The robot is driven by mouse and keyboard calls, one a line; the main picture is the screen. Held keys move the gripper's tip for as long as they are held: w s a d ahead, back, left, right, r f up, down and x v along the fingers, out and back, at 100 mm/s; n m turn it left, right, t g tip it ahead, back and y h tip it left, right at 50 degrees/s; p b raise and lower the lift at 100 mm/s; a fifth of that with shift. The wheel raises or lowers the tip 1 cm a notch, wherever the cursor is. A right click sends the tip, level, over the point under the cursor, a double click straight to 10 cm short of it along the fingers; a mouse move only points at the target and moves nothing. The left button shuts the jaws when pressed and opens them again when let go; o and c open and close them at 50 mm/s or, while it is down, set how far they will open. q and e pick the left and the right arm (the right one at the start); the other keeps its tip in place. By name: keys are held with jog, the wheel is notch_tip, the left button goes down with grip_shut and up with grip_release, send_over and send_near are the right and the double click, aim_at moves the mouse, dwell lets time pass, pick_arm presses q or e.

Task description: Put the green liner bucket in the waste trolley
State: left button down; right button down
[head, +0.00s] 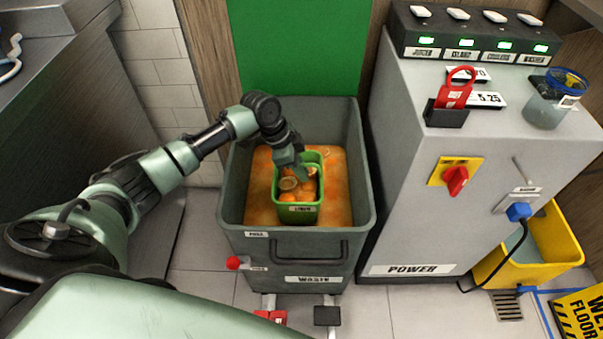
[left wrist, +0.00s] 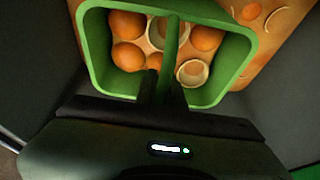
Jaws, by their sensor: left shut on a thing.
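The green liner bucket (head: 298,214) is upright inside the grey waste trolley (head: 296,246), over the orange waste there. It holds oranges and peel rings. My left gripper (head: 292,167) reaches down into the trolley and is shut on the bucket at its top. In the left wrist view the bucket (left wrist: 97,60) fills the upper middle, and the gripper (left wrist: 162,95) is closed on a green bar that crosses its opening. Whether the bucket's base touches the waste cannot be told. My right gripper is not in view.
Orange waste (head: 340,190) surrounds the bucket in the trolley. The grey power cabinet (head: 430,215) stands close on the right, with a yellow bin (head: 545,250) beyond it. A steel counter (head: 60,110) is at the left. A wet floor sign (head: 580,312) lies at lower right.

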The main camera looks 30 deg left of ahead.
pick_arm(q)
jog(key=shift+f, duration=0.2)
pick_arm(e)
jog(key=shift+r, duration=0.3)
pick_arm(q)
jog(key=shift+f, duration=0.1)
jog(key=shift+f, duration=0.5)
jog(key=c, duration=1.5)
grip_release()
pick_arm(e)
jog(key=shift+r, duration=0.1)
